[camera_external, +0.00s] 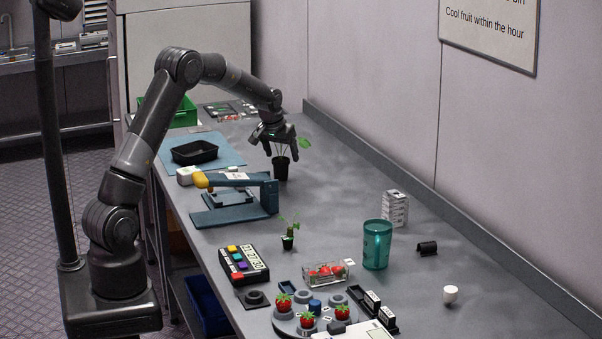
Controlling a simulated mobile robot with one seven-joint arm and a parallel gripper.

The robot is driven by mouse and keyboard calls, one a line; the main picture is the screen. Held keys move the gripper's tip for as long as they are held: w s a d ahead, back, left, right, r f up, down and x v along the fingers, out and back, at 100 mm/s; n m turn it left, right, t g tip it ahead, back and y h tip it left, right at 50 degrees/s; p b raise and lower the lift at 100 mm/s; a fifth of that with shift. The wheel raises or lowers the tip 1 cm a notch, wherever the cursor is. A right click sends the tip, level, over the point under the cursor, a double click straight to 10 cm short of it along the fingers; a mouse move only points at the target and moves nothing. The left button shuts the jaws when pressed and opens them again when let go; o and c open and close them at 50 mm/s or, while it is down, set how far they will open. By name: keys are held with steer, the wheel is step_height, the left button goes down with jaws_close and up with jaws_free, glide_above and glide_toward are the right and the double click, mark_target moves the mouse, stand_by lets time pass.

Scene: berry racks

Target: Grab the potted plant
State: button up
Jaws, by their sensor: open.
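A potted plant in a black pot (281,170) stands on the grey worktop toward the back. Its green leaf (305,143) shows to the right of my gripper (281,152). My gripper points down just over this pot, with its open fingers around the plant's stem area. I cannot tell whether the fingers touch the plant. A second, smaller potted plant (288,241) with green leaves stands nearer the camera, apart from the gripper.
A blue-grey sealing device (270,196) stands close in front of the back pot. A black tray (195,152) on a blue mat lies to the left. A teal cup (377,245), a punnet of strawberries (326,274) and a keypad (243,264) stand nearer. The worktop right of the pot is clear.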

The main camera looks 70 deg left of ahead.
mark_target(281, 159)
steer(key=shift+f, duration=0.7)
steer(key=x, duration=0.4)
steer(key=shift+s+f, duration=0.1)
steer(key=shift+s, duration=0.2)
steer(key=c, duration=1.1)
